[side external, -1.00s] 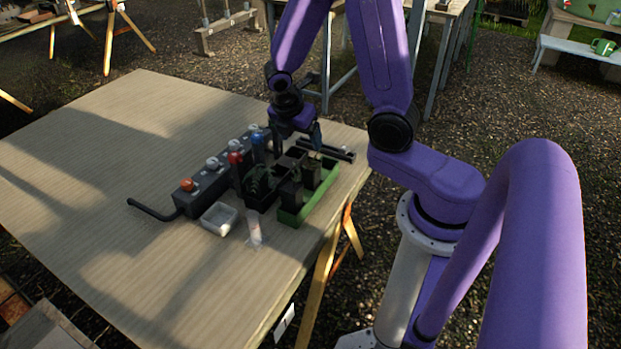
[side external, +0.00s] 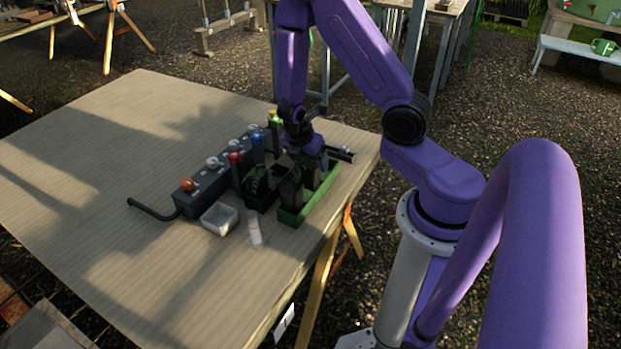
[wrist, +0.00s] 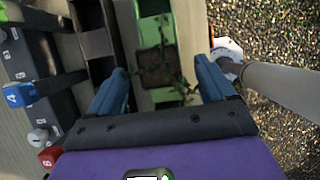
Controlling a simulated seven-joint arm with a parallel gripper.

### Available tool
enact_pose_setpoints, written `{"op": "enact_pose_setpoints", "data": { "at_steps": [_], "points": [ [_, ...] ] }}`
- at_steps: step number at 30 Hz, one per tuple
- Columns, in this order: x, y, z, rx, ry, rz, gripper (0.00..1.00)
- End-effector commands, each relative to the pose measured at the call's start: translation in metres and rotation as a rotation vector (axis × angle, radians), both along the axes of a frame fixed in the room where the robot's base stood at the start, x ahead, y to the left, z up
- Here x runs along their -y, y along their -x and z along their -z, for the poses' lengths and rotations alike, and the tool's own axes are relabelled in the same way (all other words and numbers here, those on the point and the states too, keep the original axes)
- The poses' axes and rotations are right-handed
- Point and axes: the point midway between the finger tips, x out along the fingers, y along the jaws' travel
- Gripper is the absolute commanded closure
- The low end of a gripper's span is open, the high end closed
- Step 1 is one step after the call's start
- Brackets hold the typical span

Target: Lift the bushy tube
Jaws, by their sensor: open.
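The bushy tube (wrist: 152,64) is a dark square pot with leafy green stems, standing in a green tray (wrist: 190,20) in the wrist view. My gripper (wrist: 165,82) is open, with one blue finger on each side of the plant, and its leaves spread between the fingers. I cannot tell whether a finger touches it. In the side view my gripper (side external: 311,165) is low over the far part of the green tray (side external: 291,217), and the bushy tube is mostly hidden there.
A black tray (side external: 252,200) with dark pots and plants stands left of the green tray. A grey box (side external: 208,187) with coloured knobs lies further left. A white dish (side external: 220,218) and a pale cylinder (side external: 254,230) stand in front. The table's left side is clear.

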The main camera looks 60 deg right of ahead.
Motion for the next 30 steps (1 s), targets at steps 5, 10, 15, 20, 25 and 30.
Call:
{"op": "enact_pose_setpoints", "data": {
  "at_steps": [5,10,15,20,25,30],
  "points": [
    [0.004,0.0,0.009,-0.002,0.0,0.001,0.17],
    [0.01,0.0,0.028,-0.004,0.001,0.001,0.17],
    [0.016,0.0,0.043,-0.003,0.0,0.001,0.17],
    [0.018,-0.001,0.049,0.0,0.0,0.0,0.17],
    [0.018,-0.001,0.049,0.0,0.0,0.001,0.17],
    [0.018,-0.001,0.049,0.0,0.0,0.001,0.56]
  ]
}}
